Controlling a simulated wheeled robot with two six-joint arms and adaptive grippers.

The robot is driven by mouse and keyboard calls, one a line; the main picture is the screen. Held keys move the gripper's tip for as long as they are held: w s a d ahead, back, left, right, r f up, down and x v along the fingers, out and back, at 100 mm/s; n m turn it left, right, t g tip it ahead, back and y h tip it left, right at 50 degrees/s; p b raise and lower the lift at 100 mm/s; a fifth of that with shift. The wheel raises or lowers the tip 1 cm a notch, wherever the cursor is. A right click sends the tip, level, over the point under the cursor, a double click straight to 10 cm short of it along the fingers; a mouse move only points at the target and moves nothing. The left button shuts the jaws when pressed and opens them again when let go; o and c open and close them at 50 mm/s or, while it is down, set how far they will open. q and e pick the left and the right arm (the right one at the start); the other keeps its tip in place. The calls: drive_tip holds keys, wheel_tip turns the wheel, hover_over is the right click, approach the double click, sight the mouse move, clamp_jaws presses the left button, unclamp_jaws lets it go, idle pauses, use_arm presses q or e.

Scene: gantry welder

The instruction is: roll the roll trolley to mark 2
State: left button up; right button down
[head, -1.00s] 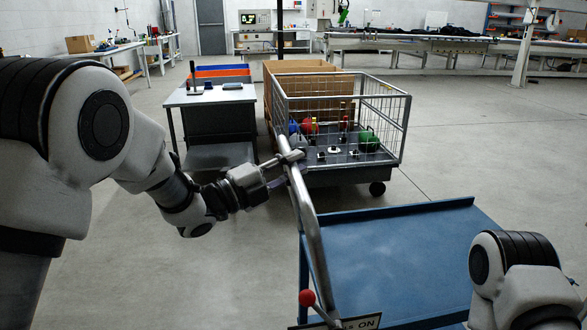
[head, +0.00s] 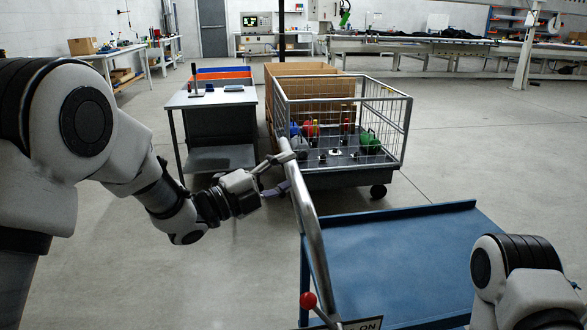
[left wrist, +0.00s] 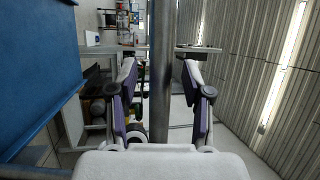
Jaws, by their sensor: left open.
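The roll trolley (head: 400,262) has a blue flat deck and stands in front of me at the lower right. Its grey steel push bar (head: 312,232) runs along its left side, with a red ball knob (head: 308,300) near the front. My left gripper (head: 284,172) is open at the far end of the bar. In the left wrist view the bar (left wrist: 161,75) stands between the spread fingers (left wrist: 162,92), with gaps on both sides. My right gripper is out of view; only a right arm link shows.
A wire-sided cart (head: 345,175) with coloured items stands just beyond the trolley. A small table (head: 205,98) stands at the far left, with blue and orange bins behind it. The floor is open to the right and at the left front. A partly hidden sign (head: 365,323) is at the bottom.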

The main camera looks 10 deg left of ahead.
use_arm(q)
drive_tip(key=v, duration=1)
drive_tip(key=shift+a, duration=0.1)
